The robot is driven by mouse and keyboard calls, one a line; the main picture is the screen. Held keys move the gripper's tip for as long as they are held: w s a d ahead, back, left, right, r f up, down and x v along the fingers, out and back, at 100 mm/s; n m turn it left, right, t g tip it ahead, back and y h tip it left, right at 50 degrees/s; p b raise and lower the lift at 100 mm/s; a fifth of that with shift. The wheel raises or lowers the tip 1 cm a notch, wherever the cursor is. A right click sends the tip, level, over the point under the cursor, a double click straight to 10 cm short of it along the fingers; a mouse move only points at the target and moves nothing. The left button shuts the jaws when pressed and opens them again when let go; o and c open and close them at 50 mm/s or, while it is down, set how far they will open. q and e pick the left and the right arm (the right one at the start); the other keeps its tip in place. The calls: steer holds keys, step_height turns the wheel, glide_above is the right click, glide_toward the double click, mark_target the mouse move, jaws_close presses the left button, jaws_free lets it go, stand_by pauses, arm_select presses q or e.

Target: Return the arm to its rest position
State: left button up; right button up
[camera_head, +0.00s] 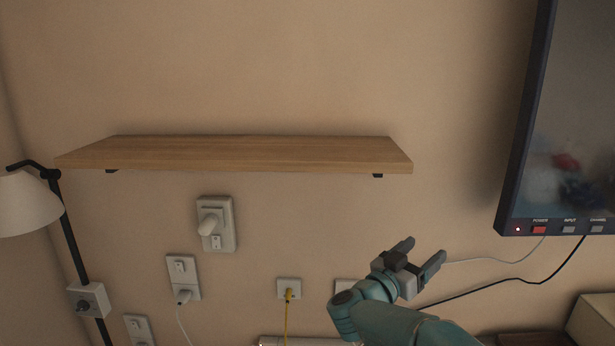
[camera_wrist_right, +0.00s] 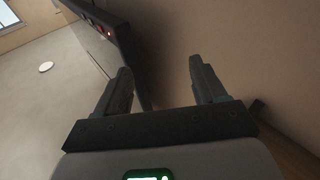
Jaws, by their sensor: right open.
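My right gripper (camera_head: 421,256) is open and empty at the lower right in the head view. Its teal arm comes in from the bottom edge, and its fingers point up and to the right. It is below the right end of the wooden shelf and left of the screen's lower edge. In the right wrist view the two fingers (camera_wrist_right: 160,84) stand apart with nothing between them. My left gripper is in neither view.
A bare wooden shelf (camera_head: 240,153) is on the wall. A dark-framed screen (camera_head: 575,130) is at the right, with cables hanging below it. A lamp (camera_head: 28,204) stands at the left. Sockets and switches (camera_head: 217,226) line the lower wall. The wall above the shelf is clear.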

steer(key=s+a+f+n+y, duration=0.2)
steer(key=f+n+y, duration=0.35)
steer(key=f, duration=0.95)
steer(key=s+a+f+n+y, duration=0.25)
steer(key=f+y, duration=0.55)
steer(key=f, duration=0.6)
arm_select(q)
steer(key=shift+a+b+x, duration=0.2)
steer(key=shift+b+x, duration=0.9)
steer(key=shift+b, duration=0.05)
arm_select(e)
steer(key=s+a+f+g+y, duration=0.2)
steer(key=s+f+g, duration=0.2)
steer(key=s, duration=0.7)
steer(key=s+a+f+g+y, duration=0.2)
steer(key=s+f+g, duration=0.2)
steer(key=s+f, duration=0.4)
steer(key=s+a+f+g+y, duration=0.2)
steer(key=s+f, duration=0.4)
steer(key=s, duration=0.8)
steer(key=shift+s+a+g+y, duration=0.35)
steer(key=shift+g, duration=0.55)
